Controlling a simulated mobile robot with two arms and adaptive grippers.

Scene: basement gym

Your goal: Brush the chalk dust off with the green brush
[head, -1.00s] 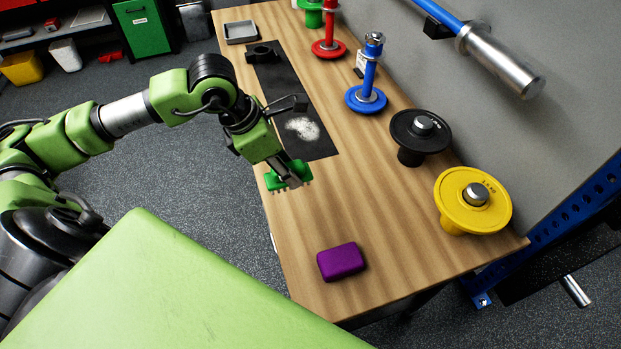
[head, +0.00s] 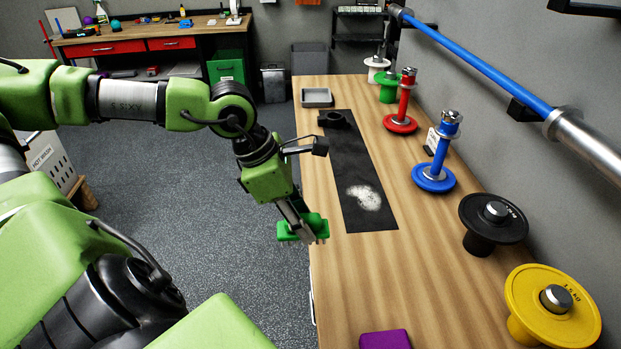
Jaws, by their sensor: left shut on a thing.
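My left gripper (head: 302,229) is shut on the green brush (head: 316,226), whose bristles point down. It holds the brush at the left edge of the wooden table, short of the black mat. The chalk dust (head: 364,197) is a white patch on the near part of the black mat (head: 352,160), to the right of and beyond the brush. Whether the brush touches the table is hard to tell. My right gripper is not in view.
A purple block (head: 385,339) lies at the near edge. Red (head: 402,108), blue (head: 436,165), black (head: 491,220) and yellow (head: 535,300) weight stands line the right side.

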